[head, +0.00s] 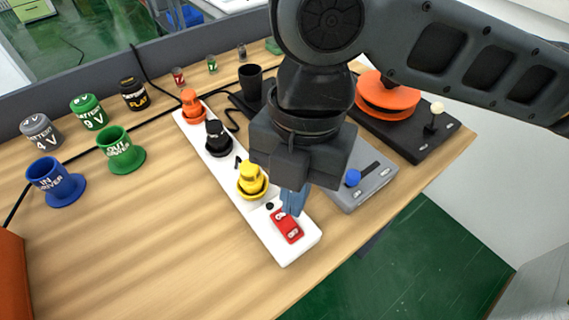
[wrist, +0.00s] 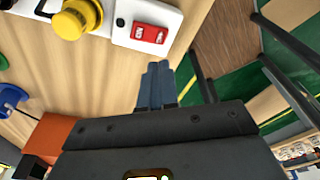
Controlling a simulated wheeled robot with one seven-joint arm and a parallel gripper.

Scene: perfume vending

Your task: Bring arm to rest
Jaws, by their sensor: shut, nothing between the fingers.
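My gripper (head: 294,200) hangs over the near end of a white power strip, close to its red switch (head: 286,226). Its blue-grey fingers are together with nothing between them. In the wrist view the shut fingers (wrist: 157,85) point toward the strip's end, and the red switch (wrist: 149,34) shows just beyond them. I cannot tell whether the fingertips touch the strip. My arm reaches in from the upper right and covers part of the table behind it.
The white strip (head: 229,183) holds orange, black and yellow plugs. A grey box with a blue knob (head: 352,177) and a black turntable base (head: 421,147) stand to the right. Blue (head: 55,181) and green (head: 119,150) cups stand left. The front left tabletop (head: 150,240) is clear.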

